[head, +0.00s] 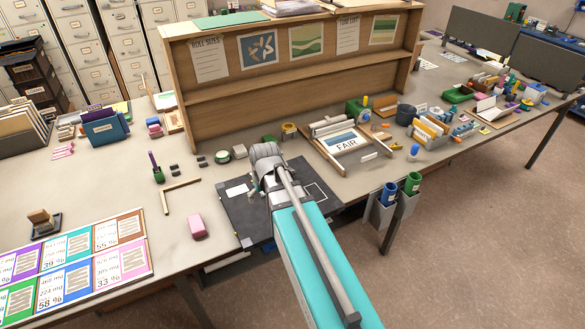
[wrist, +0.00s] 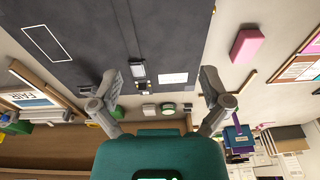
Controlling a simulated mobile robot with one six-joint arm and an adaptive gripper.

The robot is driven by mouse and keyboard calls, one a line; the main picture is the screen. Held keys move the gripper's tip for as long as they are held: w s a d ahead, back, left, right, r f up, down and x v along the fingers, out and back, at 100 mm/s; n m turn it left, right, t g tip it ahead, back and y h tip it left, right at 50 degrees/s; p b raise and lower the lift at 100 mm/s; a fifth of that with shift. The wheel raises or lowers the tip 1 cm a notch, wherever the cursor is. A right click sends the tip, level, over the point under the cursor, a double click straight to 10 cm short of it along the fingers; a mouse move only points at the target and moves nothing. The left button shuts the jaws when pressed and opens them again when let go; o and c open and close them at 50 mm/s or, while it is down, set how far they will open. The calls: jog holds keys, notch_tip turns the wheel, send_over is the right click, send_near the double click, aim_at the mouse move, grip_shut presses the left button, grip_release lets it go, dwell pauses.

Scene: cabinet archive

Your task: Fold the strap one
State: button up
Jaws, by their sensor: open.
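A flat dark grey folder-like panel (head: 235,205) lies on the table at the front edge, partly hidden under my arm. It fills the upper middle of the wrist view (wrist: 100,25). A small strap-like piece with a light metal buckle (wrist: 138,70) lies on it, left of a white label (wrist: 173,78). A white outlined rectangle is at the panel's left in that view. My gripper (wrist: 160,88) is open and empty above the panel's edge, the buckle piece showing between its spread fingers. The strap's full length cannot be made out.
A pink block (head: 197,227) and a wooden L-shaped piece (head: 180,192) lie left of the panel. A wooden shelf board (head: 290,95) stands behind. A framed FAIR sign (head: 345,143) is at right. Small dark pieces and a green-rimmed roll (head: 223,157) lie behind the panel.

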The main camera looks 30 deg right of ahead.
jog(key=w+d+t, duration=0.2)
jog(key=w+d, duration=0.6)
jog(key=d, duration=0.2)
send_near(292, 174)
jog(key=s+v, duration=0.1)
jog(key=v, duration=0.3)
jog(key=shift+w+a+f+t, duration=0.15)
jog(key=shift+w+f+t, duration=0.15)
jog(key=shift+w+t, duration=0.1)
jog(key=shift+f, duration=0.15)
jog(key=b+x, duration=1.2)
jog(key=x, duration=0.1)
jog(key=shift+f+b, duration=0.3)
jog(key=shift+b, duration=0.1)
jog(key=shift+c, duration=0.2)
